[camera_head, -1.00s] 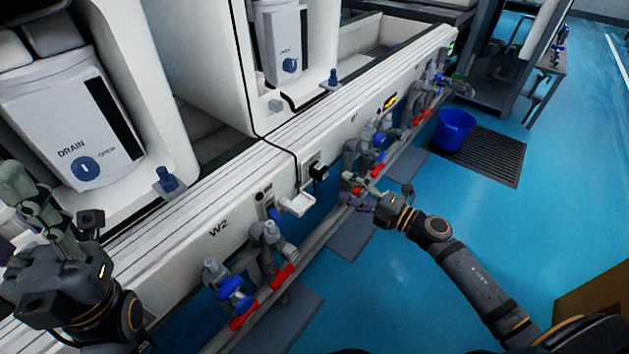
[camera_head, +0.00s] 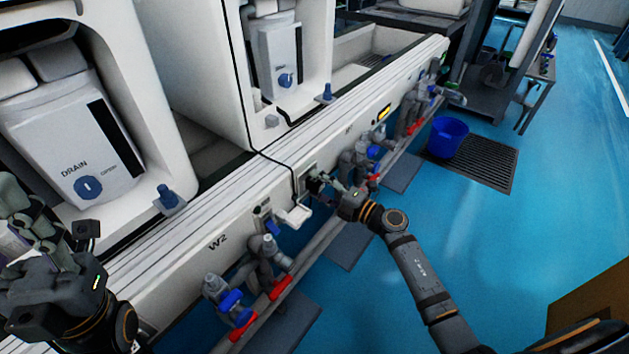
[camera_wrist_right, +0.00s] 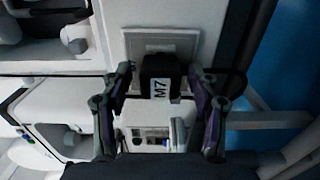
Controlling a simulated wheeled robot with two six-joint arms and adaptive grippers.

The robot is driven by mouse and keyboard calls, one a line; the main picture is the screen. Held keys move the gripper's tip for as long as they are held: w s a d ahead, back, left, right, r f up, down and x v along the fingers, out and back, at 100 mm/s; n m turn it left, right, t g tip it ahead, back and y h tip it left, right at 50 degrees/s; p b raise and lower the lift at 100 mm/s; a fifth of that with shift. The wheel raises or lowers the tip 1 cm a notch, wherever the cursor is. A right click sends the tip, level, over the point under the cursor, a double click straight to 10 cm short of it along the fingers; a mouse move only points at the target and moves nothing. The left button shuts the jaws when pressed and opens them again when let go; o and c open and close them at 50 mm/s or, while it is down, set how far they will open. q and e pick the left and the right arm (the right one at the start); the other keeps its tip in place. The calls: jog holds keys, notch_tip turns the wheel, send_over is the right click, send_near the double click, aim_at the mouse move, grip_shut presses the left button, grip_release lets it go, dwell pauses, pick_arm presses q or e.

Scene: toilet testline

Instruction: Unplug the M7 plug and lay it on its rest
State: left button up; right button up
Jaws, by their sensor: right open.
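The black M7 plug (camera_wrist_right: 161,76), with a white label, sits in a light wall socket plate (camera_wrist_right: 186,40) in the right wrist view. In the head view the plug (camera_head: 314,184) is small and dark on the white bench front, partly covered by my right gripper (camera_head: 328,183). The fingers of that gripper (camera_wrist_right: 163,92) are open, one on each side of the plug; I cannot tell whether they touch it. A small white shelf (camera_head: 294,215), probably the rest, sticks out below the socket. My left gripper (camera_head: 40,230) is at the left edge, its fingertips unclear.
Pipes with blue and red valve handles (camera_head: 234,300) run along the bench front on both sides of the socket. A black cable (camera_head: 292,178) hangs over the bench edge. A blue bucket (camera_head: 447,137) stands on the floor farther back.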

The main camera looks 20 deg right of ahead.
jog(key=shift+w+a, duration=0.1)
jog(key=shift+w, duration=0.05)
jog(key=shift+f, duration=0.2)
dwell(0.5)
jog(key=shift+f, duration=0.25)
jog(key=shift+f, duration=0.45)
dwell(0.4)
jog(key=shift+r, duration=0.1)
grip_shut()
dwell(0.4)
